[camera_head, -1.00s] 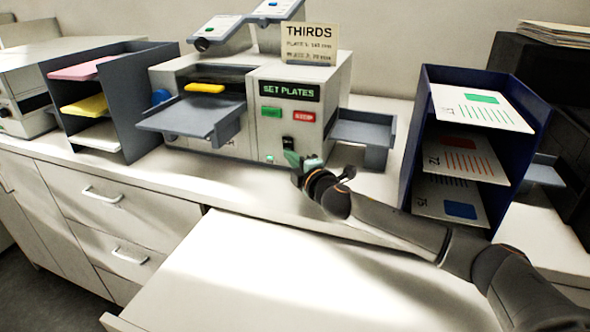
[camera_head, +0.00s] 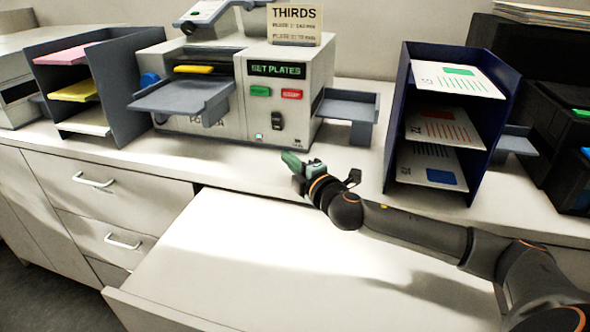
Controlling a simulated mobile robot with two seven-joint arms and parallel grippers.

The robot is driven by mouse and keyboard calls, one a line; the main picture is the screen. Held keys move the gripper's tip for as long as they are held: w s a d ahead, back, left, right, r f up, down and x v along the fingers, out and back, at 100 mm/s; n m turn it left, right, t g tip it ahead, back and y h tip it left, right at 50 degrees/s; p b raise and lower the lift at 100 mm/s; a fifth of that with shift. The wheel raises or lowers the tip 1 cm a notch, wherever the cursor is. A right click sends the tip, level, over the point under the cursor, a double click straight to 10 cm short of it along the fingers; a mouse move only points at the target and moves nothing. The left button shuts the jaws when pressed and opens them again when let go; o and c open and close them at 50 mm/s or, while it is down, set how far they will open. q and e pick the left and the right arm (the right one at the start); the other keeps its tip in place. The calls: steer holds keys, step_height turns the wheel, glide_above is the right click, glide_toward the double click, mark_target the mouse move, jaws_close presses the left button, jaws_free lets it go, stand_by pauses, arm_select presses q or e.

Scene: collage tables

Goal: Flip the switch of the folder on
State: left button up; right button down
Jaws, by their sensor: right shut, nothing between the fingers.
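The folder (camera_head: 235,112) is a light grey machine on the counter, with a display (camera_head: 277,69) that reads "SET PLATES". Below the display are a green button (camera_head: 260,91) and a red button (camera_head: 291,94). The black rocker switch (camera_head: 277,121) sits low on the front panel, in plain view. My right gripper (camera_head: 291,160) is shut and empty, in front of and below the switch, apart from the machine. My left gripper is not in view.
A grey paper rack (camera_head: 125,95) with pink, yellow and white sheets stands left of the folder. A dark blue rack (camera_head: 393,140) with printed sheets stands right. Grey trays (camera_head: 180,98) jut from the folder. A pale work surface (camera_head: 250,265) lies clear in front.

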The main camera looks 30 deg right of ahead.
steer(key=shift+s+f, duration=0.15)
steer(key=shift+s, duration=1.15)
steer(key=shift+s+a, duration=0.1)
